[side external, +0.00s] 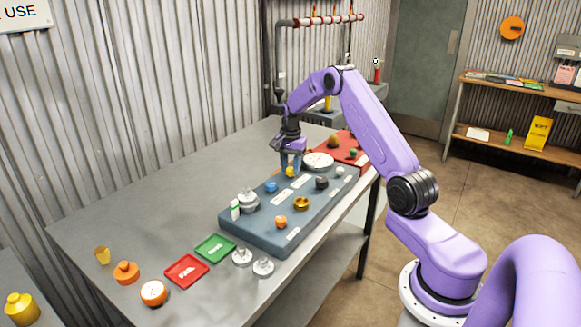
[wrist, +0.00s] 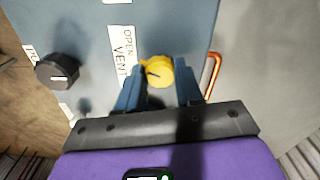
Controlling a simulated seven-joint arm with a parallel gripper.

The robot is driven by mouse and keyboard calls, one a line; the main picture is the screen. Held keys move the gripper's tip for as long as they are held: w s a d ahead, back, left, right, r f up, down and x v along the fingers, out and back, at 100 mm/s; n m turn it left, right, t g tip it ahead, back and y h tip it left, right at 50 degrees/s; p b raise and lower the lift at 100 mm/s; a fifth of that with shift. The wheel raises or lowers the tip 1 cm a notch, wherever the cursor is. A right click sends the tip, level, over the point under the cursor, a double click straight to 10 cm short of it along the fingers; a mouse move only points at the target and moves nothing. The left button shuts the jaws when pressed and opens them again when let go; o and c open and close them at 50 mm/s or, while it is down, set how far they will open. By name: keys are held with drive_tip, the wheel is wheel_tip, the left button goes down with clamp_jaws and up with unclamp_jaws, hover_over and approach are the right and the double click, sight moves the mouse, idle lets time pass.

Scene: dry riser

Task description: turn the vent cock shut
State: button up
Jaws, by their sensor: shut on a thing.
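In the side view the yellow knob (side external: 290,172) shows small beneath my gripper. My gripper (wrist: 160,82) points down with its blue fingers on either side of the knob, shut on it. The fingers hide part of the knob's sides. In the side view my gripper (side external: 291,163) is over the panel's far left part.
A black knob (wrist: 57,72) is left of the label in the wrist view; an orange handle (wrist: 211,76) is to the right. The panel also carries a white gauge (side external: 318,160) and a brass ring (side external: 301,203). Red (side external: 186,271) and green (side external: 215,248) plates lie in front.

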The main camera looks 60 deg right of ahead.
sight(291, 169)
drive_tip(key=n, duration=1.3)
drive_tip(key=shift+n, duration=0.3)
drive_tip(key=shift+r, duration=0.1)
idle(0.3)
drive_tip(key=o, duration=1)
drive_tip(key=shift+o, duration=0.2)
wheel_tip(291, 169, up, 17)
drive_tip(key=shift+r, duration=0.15)
